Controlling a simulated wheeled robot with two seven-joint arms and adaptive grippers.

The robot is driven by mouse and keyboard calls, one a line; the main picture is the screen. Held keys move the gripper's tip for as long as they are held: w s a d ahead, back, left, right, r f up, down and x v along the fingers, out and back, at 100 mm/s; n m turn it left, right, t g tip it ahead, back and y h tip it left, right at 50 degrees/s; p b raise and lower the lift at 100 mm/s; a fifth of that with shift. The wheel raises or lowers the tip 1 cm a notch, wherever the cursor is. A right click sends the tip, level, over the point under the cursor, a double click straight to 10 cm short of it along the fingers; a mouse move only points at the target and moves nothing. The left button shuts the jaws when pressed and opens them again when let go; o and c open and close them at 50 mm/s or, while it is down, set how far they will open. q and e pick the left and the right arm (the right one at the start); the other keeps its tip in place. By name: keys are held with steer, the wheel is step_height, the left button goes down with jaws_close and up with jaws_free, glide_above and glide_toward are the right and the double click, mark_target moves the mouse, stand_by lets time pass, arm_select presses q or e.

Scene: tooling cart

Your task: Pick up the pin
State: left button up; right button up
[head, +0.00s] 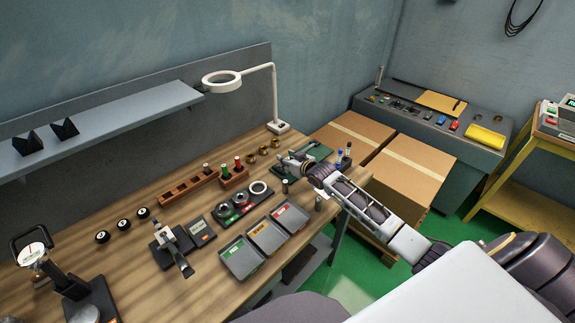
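My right arm reaches in from the lower right, and its gripper (291,161) is low over the bench near the dark green mat. Its fingers are small and point away to the left; whether they are apart or closed on something is too small to tell. A small grey metal pin (285,186) stands upright on the bench just below the gripper in the picture, apart from it. A similar grey cylinder (318,203) stands further right by the bench edge. I cannot tell which of them is the task's pin. My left gripper is not in view.
Three grey trays (242,258) with coloured labels lie in front. A wooden block (188,187) and a smaller block with red and green plugs (234,176) stand left of the gripper. A white ring lamp (221,82) overhangs behind. Cardboard boxes (410,168) stand beyond the bench edge.

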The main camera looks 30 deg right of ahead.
jaws_close()
steer(key=shift+r, duration=0.15)
steer(key=shift+r+b, duration=0.4)
steer(key=shift+r, duration=4.55)
